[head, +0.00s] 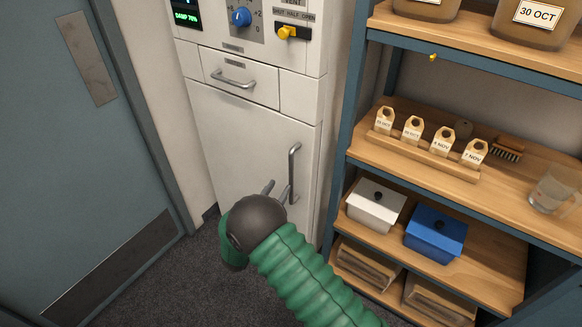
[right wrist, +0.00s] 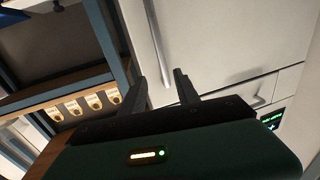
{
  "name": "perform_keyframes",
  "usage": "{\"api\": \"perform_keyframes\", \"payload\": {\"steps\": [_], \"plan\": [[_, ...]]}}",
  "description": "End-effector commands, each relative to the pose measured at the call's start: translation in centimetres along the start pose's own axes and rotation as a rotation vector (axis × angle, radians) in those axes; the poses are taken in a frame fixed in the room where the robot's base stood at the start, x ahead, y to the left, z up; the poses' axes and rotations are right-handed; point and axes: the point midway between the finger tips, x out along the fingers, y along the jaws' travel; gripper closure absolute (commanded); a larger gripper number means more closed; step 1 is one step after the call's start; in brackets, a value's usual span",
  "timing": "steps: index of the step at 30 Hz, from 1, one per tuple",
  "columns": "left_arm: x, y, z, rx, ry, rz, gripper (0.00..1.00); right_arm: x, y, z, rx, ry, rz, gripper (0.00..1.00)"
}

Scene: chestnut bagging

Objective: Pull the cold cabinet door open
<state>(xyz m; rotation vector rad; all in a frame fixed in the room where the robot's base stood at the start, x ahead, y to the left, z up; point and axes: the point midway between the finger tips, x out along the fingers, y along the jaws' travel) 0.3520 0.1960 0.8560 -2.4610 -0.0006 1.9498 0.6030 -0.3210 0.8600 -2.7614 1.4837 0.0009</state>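The pale cold cabinet door (head: 240,150) is shut under a drawer, with an upright metal bar handle (head: 294,172) near its right edge. My right gripper (head: 277,189) is at the handle's lower end, its two fingers pointing toward the door. In the right wrist view my right gripper's fingers (right wrist: 161,84) stand apart, with the pale cabinet front (right wrist: 215,35) beyond them. A long bar or edge runs down toward the gap between them. I cannot tell whether a finger touches the handle. My left gripper is out of view.
A drawer with a handle (head: 233,79) and a control panel with a blue knob (head: 241,17) are above the door. A wooden shelf unit (head: 362,150) with tags and boxes stands close on the right. A grey-blue door (head: 75,150) is at left, with dark floor between.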

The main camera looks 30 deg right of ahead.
Motion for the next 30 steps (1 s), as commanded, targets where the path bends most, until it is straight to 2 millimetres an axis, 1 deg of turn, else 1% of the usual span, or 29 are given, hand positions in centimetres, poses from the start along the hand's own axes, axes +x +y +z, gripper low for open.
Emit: {"api": "perform_keyframes", "payload": {"steps": [1,9,12,15,19,25,30], "plan": [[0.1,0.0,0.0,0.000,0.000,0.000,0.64,1.3,-0.1,0.0,-0.001,0.003,0.002,0.62],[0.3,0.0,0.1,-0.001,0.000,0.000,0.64,7.8,-0.5,-0.1,-0.004,0.005,-0.001,0.62],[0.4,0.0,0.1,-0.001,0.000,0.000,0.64,9.8,-0.5,-0.1,-0.004,0.004,-0.002,0.62],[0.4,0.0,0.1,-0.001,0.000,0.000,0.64,11.1,-0.5,-0.1,-0.004,0.002,-0.003,0.62],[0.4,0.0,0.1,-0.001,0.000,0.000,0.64,11.8,-0.5,-0.1,-0.004,0.003,-0.004,0.62],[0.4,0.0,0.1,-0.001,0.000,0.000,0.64,11.7,-0.5,-0.1,-0.005,0.003,-0.005,0.62],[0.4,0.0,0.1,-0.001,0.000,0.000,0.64,11.6,-0.6,-0.2,-0.005,0.003,-0.005,0.84]]}}
